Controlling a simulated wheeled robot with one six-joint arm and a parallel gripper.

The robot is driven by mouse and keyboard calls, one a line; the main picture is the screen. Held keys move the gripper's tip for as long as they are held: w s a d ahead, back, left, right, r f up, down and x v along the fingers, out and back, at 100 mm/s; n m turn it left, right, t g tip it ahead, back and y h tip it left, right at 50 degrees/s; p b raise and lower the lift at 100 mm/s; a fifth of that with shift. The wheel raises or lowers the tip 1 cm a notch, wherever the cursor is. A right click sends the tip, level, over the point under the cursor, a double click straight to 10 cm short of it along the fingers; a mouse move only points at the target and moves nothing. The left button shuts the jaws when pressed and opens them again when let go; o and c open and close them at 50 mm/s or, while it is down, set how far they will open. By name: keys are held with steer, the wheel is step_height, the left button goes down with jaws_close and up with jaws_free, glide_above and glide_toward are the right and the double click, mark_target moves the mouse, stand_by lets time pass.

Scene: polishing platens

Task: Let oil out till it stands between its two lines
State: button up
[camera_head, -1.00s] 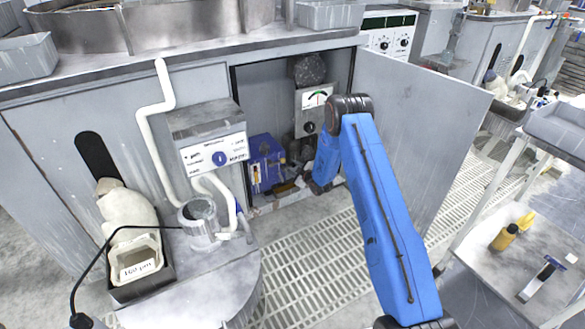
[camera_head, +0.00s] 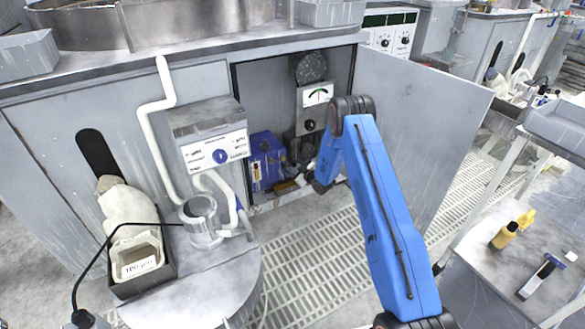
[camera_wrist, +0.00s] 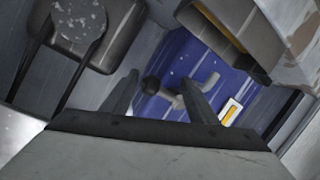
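The blue oil tank (camera_head: 267,150) stands inside the open cabinet. Its narrow sight gauge (camera_head: 256,172) shows yellowish on the front; the gauge also shows in the wrist view (camera_wrist: 231,112), but its two lines and the oil level are too small to read. In the wrist view, a grey tap (camera_wrist: 207,84) with a dark round knob (camera_wrist: 152,85) sticks out of the tank's blue face. My gripper (camera_wrist: 158,88) is open, its fingers apart on either side of the knob area; I cannot tell whether they touch it.
A grey open container (camera_wrist: 232,38) sits close by the tank in the wrist view. A meter box (camera_head: 317,97) hangs in the cabinet. The open cabinet door (camera_head: 425,125) stands right of my arm.

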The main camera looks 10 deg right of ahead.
steer(key=shift+d, duration=0.15)
steer(key=shift+s+d+r, duration=0.1)
steer(key=shift+s+d, duration=0.15)
steer(key=shift+s, duration=0.15)
steer(key=v, duration=1.6)
steer(key=shift+s, duration=0.2)
steer(key=shift+r, duration=0.15)
